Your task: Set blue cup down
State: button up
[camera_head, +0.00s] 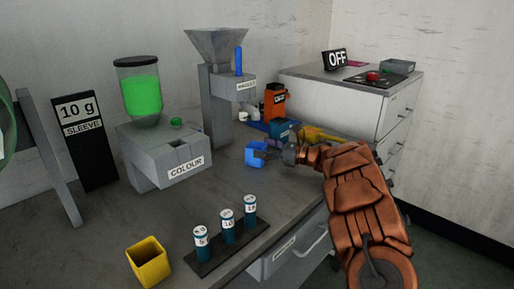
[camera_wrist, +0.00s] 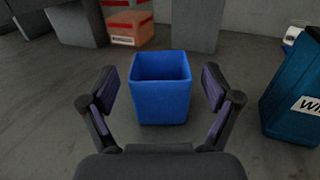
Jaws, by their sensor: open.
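The blue cup (camera_wrist: 160,100) stands upright on the grey bench, its open top facing up in the wrist view. It also shows in the head view (camera_head: 254,161), small and partly covered by my gripper. My gripper (camera_wrist: 160,80) is open, with one dark finger to the left of the cup and one to the right. Clear gaps show between both fingers and the cup walls, so nothing is gripped. In the head view my gripper (camera_head: 272,153) reaches in from the right at bench height.
A teal labelled box (camera_wrist: 292,100) stands close right of my gripper. The grey COLOUR machine (camera_head: 165,160) is left of the cup. A rack (camera_head: 230,246) of several teal vials and a yellow cup (camera_head: 149,264) stand in front. Bare bench lies between.

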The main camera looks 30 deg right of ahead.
jog(key=v, duration=0.9)
jog(key=shift+s+d, duration=0.2)
jog(key=shift+s, duration=0.1)
jog(key=shift+a+f, duration=0.1)
jog(key=shift+a, duration=0.05)
